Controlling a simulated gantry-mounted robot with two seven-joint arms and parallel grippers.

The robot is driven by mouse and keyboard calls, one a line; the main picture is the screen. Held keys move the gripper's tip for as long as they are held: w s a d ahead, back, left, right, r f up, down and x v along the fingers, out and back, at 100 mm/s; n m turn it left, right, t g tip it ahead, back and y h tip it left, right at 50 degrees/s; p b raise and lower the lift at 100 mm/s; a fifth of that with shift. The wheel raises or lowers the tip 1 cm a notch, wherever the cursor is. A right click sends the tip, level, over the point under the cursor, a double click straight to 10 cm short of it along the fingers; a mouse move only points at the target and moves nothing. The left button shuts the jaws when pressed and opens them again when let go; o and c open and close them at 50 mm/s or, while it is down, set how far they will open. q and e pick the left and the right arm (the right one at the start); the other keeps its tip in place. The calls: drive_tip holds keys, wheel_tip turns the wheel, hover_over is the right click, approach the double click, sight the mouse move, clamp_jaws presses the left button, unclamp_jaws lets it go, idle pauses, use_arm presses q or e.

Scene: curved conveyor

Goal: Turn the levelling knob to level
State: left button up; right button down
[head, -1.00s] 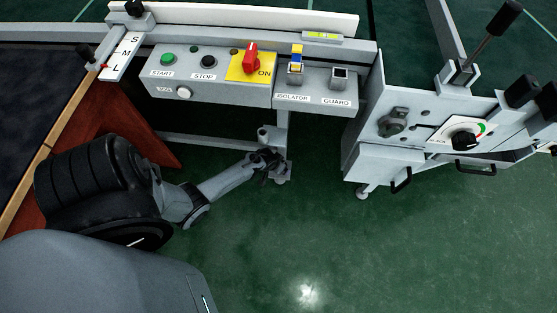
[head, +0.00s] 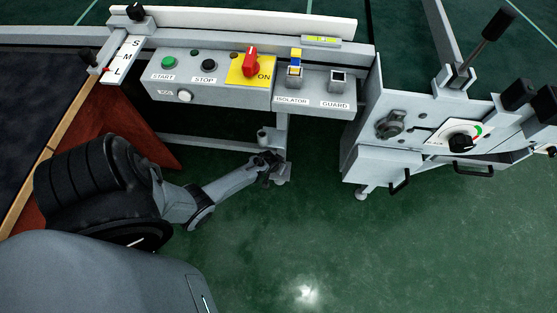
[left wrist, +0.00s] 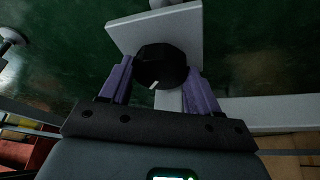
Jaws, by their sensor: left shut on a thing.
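The black levelling knob (left wrist: 160,67), with a white mark on its face, sits on a pale grey plate (left wrist: 193,28) in the left wrist view. My left gripper (left wrist: 160,82) has its two purple fingers on either side of the knob and is shut on it. In the head view my left gripper (head: 268,166) is low at the support leg below the control box, and the knob is hard to make out there. A yellow-green spirit level (head: 322,40) lies on the rail above. Its bubble is too small to read. My right gripper is in neither view.
The control box (head: 218,92) with a red switch (head: 250,62) hangs above my left gripper. A grey cabinet with a dial (head: 463,138) and handles stands to the right. The green floor (head: 300,235) between is clear.

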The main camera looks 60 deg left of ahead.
use_arm(q)
drive_tip(key=shift+d+r+n+p, duration=0.15)
drive_tip(key=shift+n+p, duration=0.25)
drive_tip(key=shift+n, duration=0.4)
drive_tip(key=shift+d+n+g+y, duration=0.1)
drive_tip(key=shift+n+g+y, duration=0.4)
drive_tip(key=shift+n, duration=0.4)
drive_tip(key=shift+w+n+g+p, duration=0.15)
drive_tip(key=shift+n+g+p, duration=0.15)
drive_tip(key=shift+n, duration=0.8)
drive_tip(key=shift+f+n+g+y, duration=0.2)
drive_tip(key=shift+n+g+y, duration=0.2)
drive_tip(key=shift+n, duration=0.7)
drive_tip(key=o, duration=1.1)
drive_tip(key=shift+c, duration=0.2)
drive_tip(key=shift+r, duration=0.1)
